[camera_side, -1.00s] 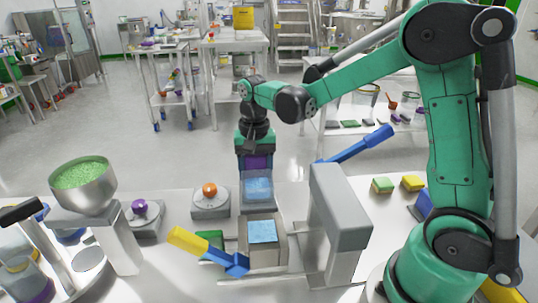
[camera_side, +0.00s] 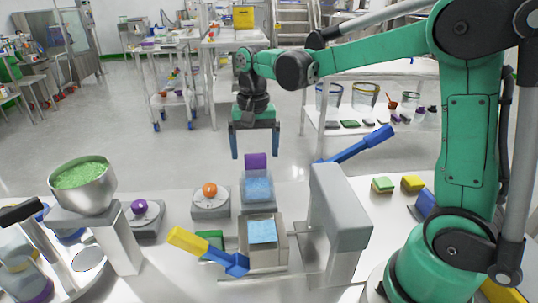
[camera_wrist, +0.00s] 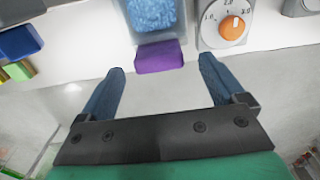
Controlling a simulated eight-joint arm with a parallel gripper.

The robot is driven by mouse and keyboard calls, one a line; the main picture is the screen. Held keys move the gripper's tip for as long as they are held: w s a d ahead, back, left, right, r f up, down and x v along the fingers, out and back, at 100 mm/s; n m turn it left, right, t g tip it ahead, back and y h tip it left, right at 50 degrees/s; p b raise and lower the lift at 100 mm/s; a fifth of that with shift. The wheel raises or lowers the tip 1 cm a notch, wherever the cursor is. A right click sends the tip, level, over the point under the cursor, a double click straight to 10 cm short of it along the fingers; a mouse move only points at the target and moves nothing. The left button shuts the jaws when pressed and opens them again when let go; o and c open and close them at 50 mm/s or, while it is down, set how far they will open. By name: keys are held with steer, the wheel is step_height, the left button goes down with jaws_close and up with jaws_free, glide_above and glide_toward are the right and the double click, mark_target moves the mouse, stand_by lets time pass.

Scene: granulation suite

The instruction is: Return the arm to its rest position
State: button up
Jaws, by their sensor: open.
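My gripper (camera_side: 253,144) is open and empty, its two blue fingers pointing down in the side view. It hangs above and behind a clear container of blue granules (camera_side: 257,189) with a purple block (camera_side: 256,161) at its back end. In the wrist view my gripper (camera_wrist: 160,88) also shows wide apart with nothing between the fingertips. There the purple block (camera_wrist: 159,56) lies just beyond the fingertips, against the end of the blue-filled container (camera_wrist: 152,18).
A dial with an orange knob (camera_side: 210,190) stands left of the container. A grey press-like frame (camera_side: 340,210) stands at right. A steel bowl of green granules (camera_side: 82,183) sits on a stand at left. A blue handle (camera_side: 357,145) juts up behind the frame.

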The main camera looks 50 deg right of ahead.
steer(key=shift+r, duration=0.4)
steer(key=shift+s+a+r, duration=0.1)
steer(key=shift+s, duration=0.1)
steer(key=s+n+t, duration=0.1)
steer(key=s+a+r+n+t, duration=0.1)
steer(key=s+n, duration=0.1)
steer(key=s+a+n+t, duration=0.1)
steer(key=shift+s+a+r+t, duration=0.15)
steer(key=shift+a+r+t, duration=0.1)
steer(key=shift+r+t, duration=0.05)
steer(key=s+n+t, duration=0.1)
steer(key=s+a+n, duration=0.1)
steer(key=s+f+n+t, duration=0.1)
steer(key=shift+a+n+t, duration=0.25)
steer(key=shift+n+t, duration=0.05)
steer(key=shift+n, duration=0.1)
steer(key=shift+s+a+f+n+t, duration=0.2)
steer(key=shift+s+f+n+t, duration=0.05)
steer(key=shift+s+n+t, duration=0.3)
